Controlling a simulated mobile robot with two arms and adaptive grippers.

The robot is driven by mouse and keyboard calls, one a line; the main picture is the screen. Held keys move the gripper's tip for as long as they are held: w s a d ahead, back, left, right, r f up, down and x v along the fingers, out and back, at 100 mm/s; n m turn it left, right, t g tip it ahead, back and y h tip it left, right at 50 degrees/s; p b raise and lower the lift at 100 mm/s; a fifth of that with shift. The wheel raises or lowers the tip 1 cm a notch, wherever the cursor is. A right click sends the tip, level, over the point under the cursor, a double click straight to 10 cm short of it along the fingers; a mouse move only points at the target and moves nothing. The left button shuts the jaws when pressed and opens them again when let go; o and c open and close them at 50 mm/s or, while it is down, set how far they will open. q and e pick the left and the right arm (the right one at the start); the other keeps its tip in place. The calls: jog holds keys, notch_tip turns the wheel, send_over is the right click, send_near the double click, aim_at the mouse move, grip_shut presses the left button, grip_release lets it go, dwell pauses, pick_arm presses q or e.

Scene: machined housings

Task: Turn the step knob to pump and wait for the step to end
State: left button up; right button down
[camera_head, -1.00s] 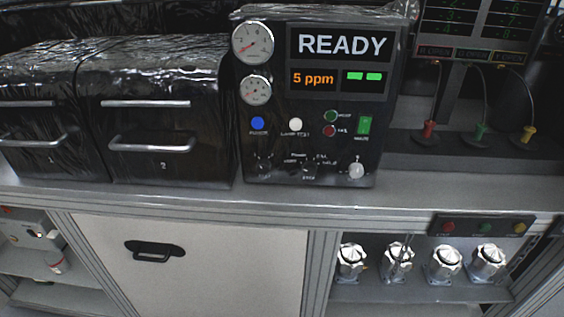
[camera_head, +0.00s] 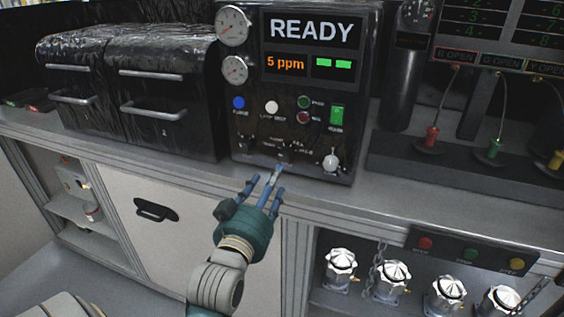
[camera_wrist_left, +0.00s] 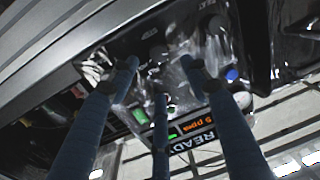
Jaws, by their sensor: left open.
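The black control unit (camera_head: 300,118) stands on the bench, its display reading READY and 5 ppm. The step knob (camera_head: 285,156) is a small dark dial low on its front with blurred labels around it; I cannot tell its setting. It seems to show in the left wrist view (camera_wrist_left: 157,52), where the panel appears upside down. My left gripper (camera_head: 265,181) is open and empty, its blue fingers spread just in front of and below the knob, apparently apart from it. The fingers (camera_wrist_left: 160,100) partly cover the panel in the wrist view. My right gripper is out of view.
A white knob (camera_head: 331,160) sits right of the step knob, below a green switch (camera_head: 337,117). A blue button (camera_head: 239,103) is at upper left. The bench edge (camera_head: 320,208) runs below. Black covered drawers (camera_head: 165,95) stand left; coloured plugs (camera_head: 431,138) stand right.

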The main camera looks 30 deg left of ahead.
aim_at(285, 158)
pick_arm(q)
jog(key=p+x, duration=0.2)
jog(key=x, duration=0.7)
jog(key=shift+d, duration=0.2)
jog(key=shift+w+a, duration=0.2)
jog(key=shift+w, duration=0.5)
jog(key=shift+c, duration=0.5)
jog(key=shift+f, duration=0.1)
jog(key=c, duration=1)
